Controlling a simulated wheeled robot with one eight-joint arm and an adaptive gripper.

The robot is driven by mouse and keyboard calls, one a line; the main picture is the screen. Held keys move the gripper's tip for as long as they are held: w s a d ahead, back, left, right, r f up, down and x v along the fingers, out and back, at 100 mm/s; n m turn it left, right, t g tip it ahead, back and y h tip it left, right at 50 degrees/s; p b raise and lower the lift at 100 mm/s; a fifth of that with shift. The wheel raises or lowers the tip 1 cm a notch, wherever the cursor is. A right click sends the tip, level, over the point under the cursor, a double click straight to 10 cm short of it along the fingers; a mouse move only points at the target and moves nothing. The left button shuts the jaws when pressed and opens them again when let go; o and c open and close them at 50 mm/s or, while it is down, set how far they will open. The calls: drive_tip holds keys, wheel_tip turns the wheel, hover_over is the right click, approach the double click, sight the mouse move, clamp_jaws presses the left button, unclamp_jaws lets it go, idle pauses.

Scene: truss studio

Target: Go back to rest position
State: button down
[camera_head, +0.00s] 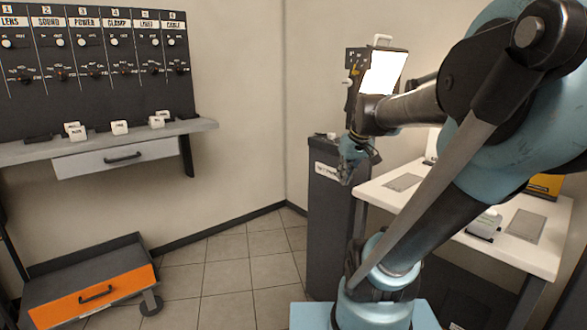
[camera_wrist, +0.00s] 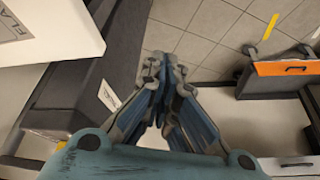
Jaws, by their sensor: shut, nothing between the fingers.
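My gripper (camera_head: 347,172) shows in the head view at the end of my blue and grey arm, in front of the dark grey cabinet and left of the white table. Its fingers point down. In the wrist view my gripper (camera_wrist: 160,62) has its blue fingers together at the tips, with nothing between them. It hangs in free air, with the tiled floor below and ahead of it.
A dark grey cabinet (camera_head: 325,235) stands close behind my gripper. A white table (camera_head: 500,240) is at the right. A wall shelf (camera_head: 30,152) with a drawer is at the left. A low cart with an orange drawer (camera_head: 100,297) stands below it. The tiled floor (camera_head: 225,275) between is clear.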

drive_tip(key=s+d+f+m+g+h, duration=0.1)
drive_tip(key=s+d+f+m+g, duration=0.1)
drive_tip(key=s+f, duration=1.2)
drive_tip(key=shift+s+d+m+h, duration=0.4)
drive_tip(key=shift+s+m, duration=0.4)
drive_tip(key=shift+s, duration=0.1)
